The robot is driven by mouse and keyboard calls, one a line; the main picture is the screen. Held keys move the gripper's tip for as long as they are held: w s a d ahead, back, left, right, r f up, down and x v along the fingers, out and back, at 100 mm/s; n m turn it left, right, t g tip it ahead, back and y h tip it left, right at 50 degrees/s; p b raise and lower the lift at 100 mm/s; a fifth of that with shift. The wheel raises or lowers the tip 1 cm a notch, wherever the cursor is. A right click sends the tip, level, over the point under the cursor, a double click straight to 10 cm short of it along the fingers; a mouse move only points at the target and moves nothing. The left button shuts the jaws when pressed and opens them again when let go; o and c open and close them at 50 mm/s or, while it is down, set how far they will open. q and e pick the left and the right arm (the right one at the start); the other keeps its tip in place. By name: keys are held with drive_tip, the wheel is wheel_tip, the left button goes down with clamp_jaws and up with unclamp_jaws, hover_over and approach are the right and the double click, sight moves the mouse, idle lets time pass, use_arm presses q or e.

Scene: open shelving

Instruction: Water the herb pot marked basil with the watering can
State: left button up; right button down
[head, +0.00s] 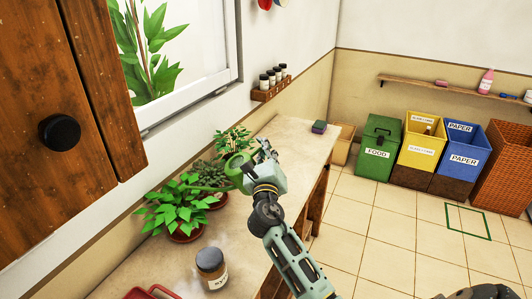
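A light green watering can (236,167) is at my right gripper (262,158), over the counter among the potted herbs. The gripper appears closed on the can's right side, though its fingertips are partly hidden. The can's spout points left over the plants. A broad-leafed plant (172,207) in a reddish pot is nearest. A darker, fine-leafed plant (207,174) stands behind it, partly covered by the can. A third leafy plant (233,138) is farther back. No basil marking is readable on the pots. My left gripper is out of view.
A sponge (319,127) lies at the far end. Spice jars (273,77) sit on a wall rack. Bins stand right, beyond open floor.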

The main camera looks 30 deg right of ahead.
drive_tip(key=shift+w+a+r+n+t+p, duration=0.1)
drive_tip(key=shift+a+r+n+t+p, duration=0.15)
drive_tip(key=shift+r+n+p, duration=0.35)
drive_tip(key=shift+w+a+r+n+t+p, duration=0.1)
drive_tip(key=shift+a+r+n+t+p, duration=0.15)
drive_tip(key=shift+r, duration=0.6)
drive_tip(key=shift+w+a+r+n+t+p, duration=0.1)
drive_tip(key=shift+a+r+n+p, duration=0.3)
drive_tip(key=shift+r, duration=0.3)
drive_tip(key=shift+w, duration=0.1)
idle(1.3)
